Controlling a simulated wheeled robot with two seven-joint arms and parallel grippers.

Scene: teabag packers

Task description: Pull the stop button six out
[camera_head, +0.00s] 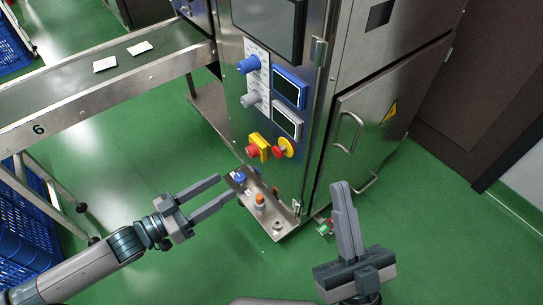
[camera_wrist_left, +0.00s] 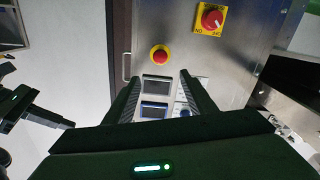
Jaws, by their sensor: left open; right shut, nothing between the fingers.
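The stop button (camera_head: 278,150) is a red mushroom head on a round yellow base, low on the steel machine's front. In the left wrist view the stop button (camera_wrist_left: 159,54) shows beyond my fingertips, between their lines, with nothing touching it. Whether it is pressed in or out cannot be told. My left gripper (camera_head: 226,187) is open and empty, left of and below the button in the head view; its two fingers (camera_wrist_left: 159,78) also show in the wrist view. My right gripper (camera_head: 342,187) is shut and empty, right of and below the button.
A red rotary switch on a yellow square (camera_head: 259,146) sits beside the button. Two displays (camera_head: 290,89) and knobs are above. A steel shelf (camera_head: 283,226) with small fittings juts out below, near my left fingers. A conveyor marked 6 (camera_head: 100,98) stands left. Green floor is open in front.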

